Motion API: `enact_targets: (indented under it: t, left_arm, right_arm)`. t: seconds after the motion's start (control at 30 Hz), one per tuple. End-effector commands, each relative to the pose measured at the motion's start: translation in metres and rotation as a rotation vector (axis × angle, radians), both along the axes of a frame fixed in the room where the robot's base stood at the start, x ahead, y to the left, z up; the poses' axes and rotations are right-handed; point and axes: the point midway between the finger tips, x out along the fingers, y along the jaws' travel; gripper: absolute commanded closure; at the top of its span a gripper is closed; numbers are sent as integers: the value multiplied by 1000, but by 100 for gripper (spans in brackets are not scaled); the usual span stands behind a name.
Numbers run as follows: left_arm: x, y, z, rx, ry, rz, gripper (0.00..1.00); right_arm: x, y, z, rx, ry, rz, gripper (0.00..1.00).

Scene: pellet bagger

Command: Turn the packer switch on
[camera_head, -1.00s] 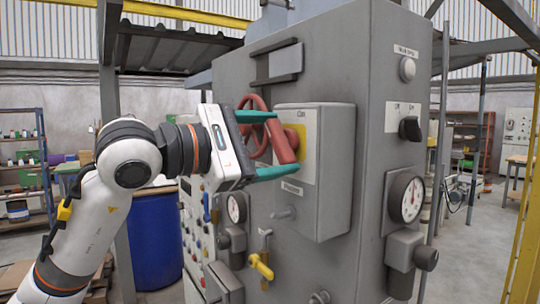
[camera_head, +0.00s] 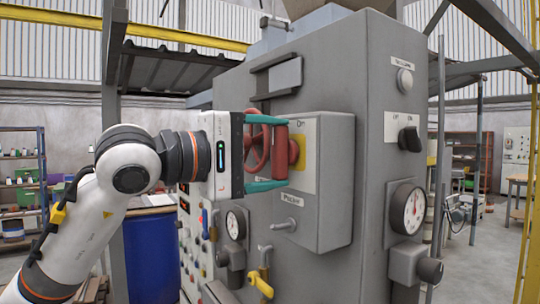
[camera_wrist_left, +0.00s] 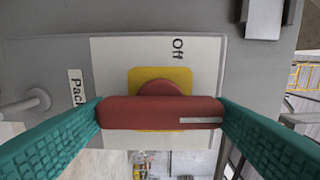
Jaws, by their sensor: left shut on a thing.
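The packer switch is a red bar handle (camera_head: 281,150) on a grey box (camera_head: 325,205) with a white and yellow plate marked "On" at the top and a "Packer" label below. The bar stands about upright in the head view. My left gripper (camera_head: 268,153) is shut on it, with one teal finger at each end. In the left wrist view the bar (camera_wrist_left: 150,113) spans between both fingertips, a pale strip marks its right end, and "Off" shows on the white plate (camera_wrist_left: 115,60). My right gripper is not in view.
A red handwheel (camera_head: 254,150) is partly hidden behind the gripper. A black On/Off knob (camera_head: 410,138) and a gauge (camera_head: 412,210) sit on the right face. A yellow valve handle (camera_head: 261,285) is below. A blue drum (camera_head: 150,255) stands left.

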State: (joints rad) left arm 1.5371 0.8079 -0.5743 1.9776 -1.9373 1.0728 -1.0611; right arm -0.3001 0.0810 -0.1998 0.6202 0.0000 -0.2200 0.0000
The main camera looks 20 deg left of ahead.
Motion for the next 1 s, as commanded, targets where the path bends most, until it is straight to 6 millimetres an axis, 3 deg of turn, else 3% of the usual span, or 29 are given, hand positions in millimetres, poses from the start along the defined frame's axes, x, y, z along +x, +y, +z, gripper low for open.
enact_targets:
  t: [0.5, 0.53, 0.63, 1.0]
  left_arm:
    - [0, -1, -1, 16, -12, -1, 46]
    - [0, -1, -1, 16, -12, -1, 19]
    - [0, -1, -1, 16, -11, -1, 2]
    - [-4, 4, -1, 13, -10, 1, 2]
  right_arm:
    - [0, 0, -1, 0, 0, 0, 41]
    - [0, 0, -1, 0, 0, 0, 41]
    - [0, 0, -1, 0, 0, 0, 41]
    - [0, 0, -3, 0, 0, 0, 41]
